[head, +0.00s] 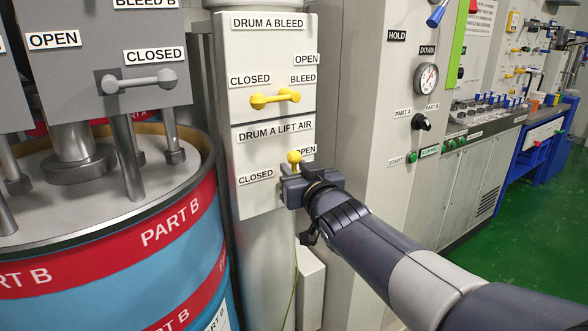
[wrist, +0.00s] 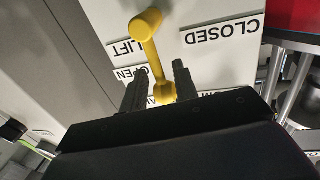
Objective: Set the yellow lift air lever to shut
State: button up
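The yellow lift air lever (head: 294,158) is on the white panel under the DRUM A LIFT AIR label. In the head view its upper end shows, upright, between the CLOSED label on the left and the OPEN label on the right. The rest is hidden behind my gripper (head: 292,186). In the wrist view the whole yellow lever (wrist: 156,60) shows, with a thick end at the top. My gripper (wrist: 160,88) has its two dark fingers apart, one on each side of the lever's near end. Gaps show beside it; contact is not clear.
A similar yellow drum A bleed lever (head: 274,99) sits just above. A grey lever (head: 140,81) and a red and blue drum (head: 110,240) stand left. A gauge (head: 427,78) and a black knob (head: 421,122) are on the panel at right. Green floor lies open beyond.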

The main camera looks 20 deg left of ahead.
jog(key=shift+x, duration=0.8)
jog(key=c, duration=0.6)
jog(key=shift+r, duration=0.1)
grip_shut()
